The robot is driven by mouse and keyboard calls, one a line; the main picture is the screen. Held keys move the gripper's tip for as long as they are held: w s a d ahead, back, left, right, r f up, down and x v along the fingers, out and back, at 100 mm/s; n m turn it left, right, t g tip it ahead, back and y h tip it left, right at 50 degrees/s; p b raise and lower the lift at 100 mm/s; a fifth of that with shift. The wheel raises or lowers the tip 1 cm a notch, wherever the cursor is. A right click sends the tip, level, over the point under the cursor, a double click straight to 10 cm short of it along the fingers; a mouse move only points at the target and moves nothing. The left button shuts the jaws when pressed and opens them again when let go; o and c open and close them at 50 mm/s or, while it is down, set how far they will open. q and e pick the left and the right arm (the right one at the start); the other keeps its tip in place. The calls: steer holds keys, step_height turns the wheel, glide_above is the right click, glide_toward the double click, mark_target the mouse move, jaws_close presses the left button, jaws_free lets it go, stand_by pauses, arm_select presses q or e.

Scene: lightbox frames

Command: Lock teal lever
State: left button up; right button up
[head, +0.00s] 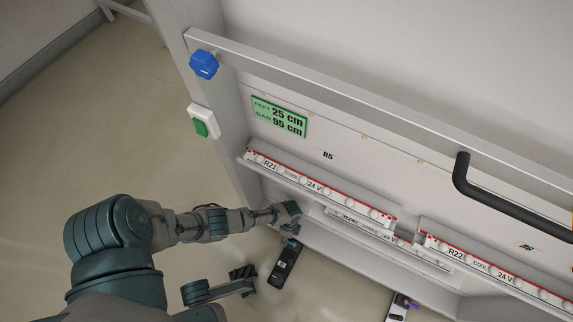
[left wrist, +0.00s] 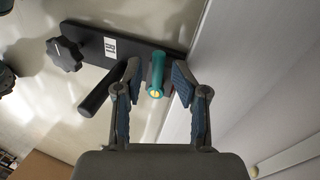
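The teal lever (left wrist: 156,75) is a short rod with a yellow dot on its end, on a black plate (left wrist: 90,38) with a white label. In the left wrist view it lies between the two fingers of my left gripper (left wrist: 157,80), with gaps visible on both sides. The gripper is open; I see no firm contact. In the head view my left gripper (head: 291,212) is at the panel's lower edge, just above the black plate (head: 284,266). The lever (head: 293,243) shows only as a small teal patch there.
A black knob (left wrist: 65,53) and a black bar (left wrist: 98,97) are beside the lever. A pale panel wall (left wrist: 225,50) stands close right of the fingers. In the head view, rails (head: 320,188) project above the gripper, and a second plate with a purple part (head: 411,303) is at right.

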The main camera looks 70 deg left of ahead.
arm_select(q)
steer(key=v, duration=0.6)
steer(key=shift+r, duration=0.4)
steer(key=shift+a, duration=0.15)
